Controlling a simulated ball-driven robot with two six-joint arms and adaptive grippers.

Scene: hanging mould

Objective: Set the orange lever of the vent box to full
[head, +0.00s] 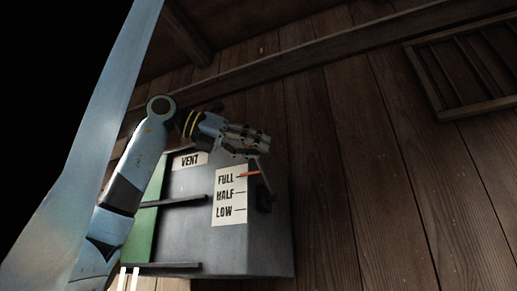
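The dark grey vent box (269,247) is on the plank wall, with a "VENT" sign and a white scale plate (229,213) reading FULL, HALF and LOW from top to bottom. The orange lever (249,174) shows as a thin orange pointer at the height of the FULL mark. A slim dark rod runs from a pivot at the right of the plate up toward my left gripper (257,146). That gripper is at the rod's upper end, above the pointer. Whether its fingers touch or hold the rod is hard to see. My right gripper is not in view.
Dark shelf-like ledges (184,201) stick out at the box's left, beside a green panel (140,236). A wooden beam (310,58) crosses the wall above. A slatted wooden frame (467,65) is at upper right. The wall right of the box is clear.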

